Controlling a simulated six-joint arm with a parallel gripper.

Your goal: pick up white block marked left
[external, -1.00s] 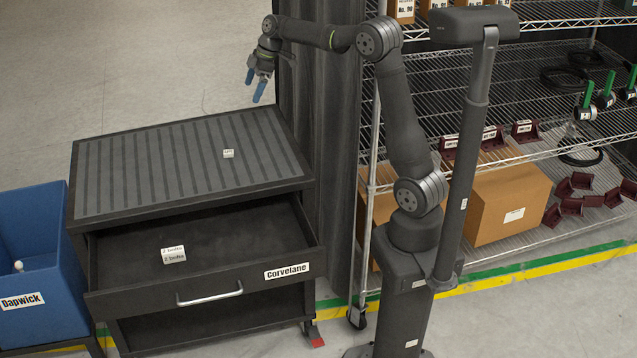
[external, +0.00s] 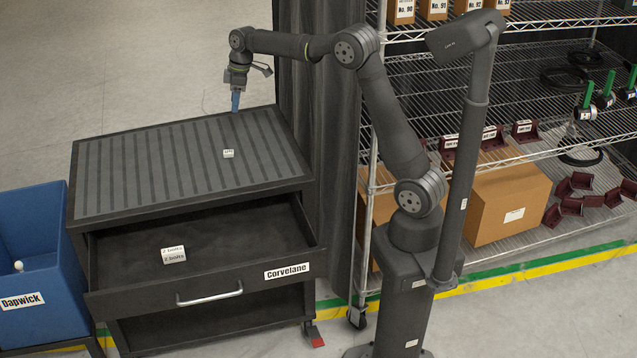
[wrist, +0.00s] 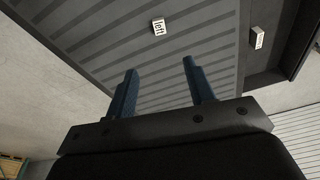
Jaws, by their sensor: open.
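The small white block marked left (external: 228,153) sits on the ribbed top of the dark cabinet (external: 100,208). In the wrist view the block (wrist: 158,26) shows its label "left" beyond the fingertips. My gripper (external: 236,103) is above the back edge of the cabinet top, pointing down, with nothing between its fingers. In the wrist view my gripper (wrist: 160,80) has its two blue fingers spread apart. The block is clear of the fingers.
A larger white labelled block (external: 173,254) lies in the open drawer, whose front (external: 215,290) is marked Corvelane. A blue bin (external: 40,230) marked Dapwick stands at left. A wire shelf (external: 540,150) with boxes stands at right. The ribbed top is otherwise clear.

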